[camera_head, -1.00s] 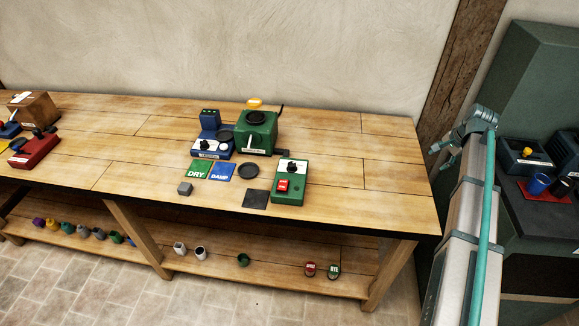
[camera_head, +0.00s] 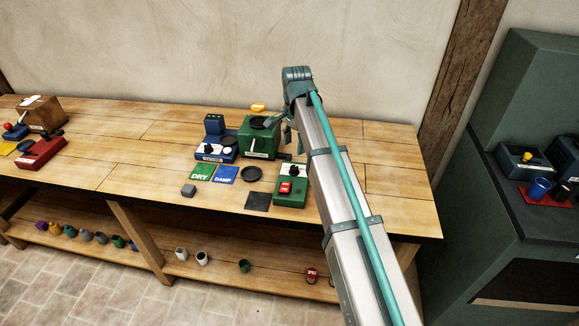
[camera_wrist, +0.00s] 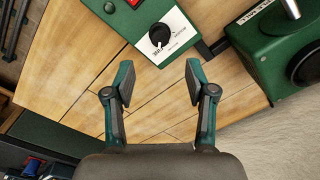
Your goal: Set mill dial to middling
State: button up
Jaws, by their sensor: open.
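The green control box (camera_head: 291,186) stands on the bench with a red switch (camera_head: 286,187) at its front. Its black dial knob (camera_wrist: 159,35) sits on a white plate at the top of the wrist view, with a white pointer line and small lettering too hard to read fully. The green mill (camera_wrist: 282,50) stands to the right in the wrist view; it also shows in the head view (camera_head: 258,143). My gripper (camera_wrist: 160,68) is open and empty, its fingertips below the knob in the picture and apart from it. In the head view my arm partly hides the bench's right end.
A blue device (camera_head: 213,145) stands left of the mill.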

aim_at(294, 167)
notch_tip(294, 167, down, 10)
jog(key=shift+w+r+p, duration=0.1)
jog(key=shift+p, duration=1.1)
grip_shut()
jog(key=shift+n, duration=0.4)
jog(key=n, duration=0.9)
jog(key=shift+d+b, duration=0.1)
jog(key=shift+b, duration=0.2)
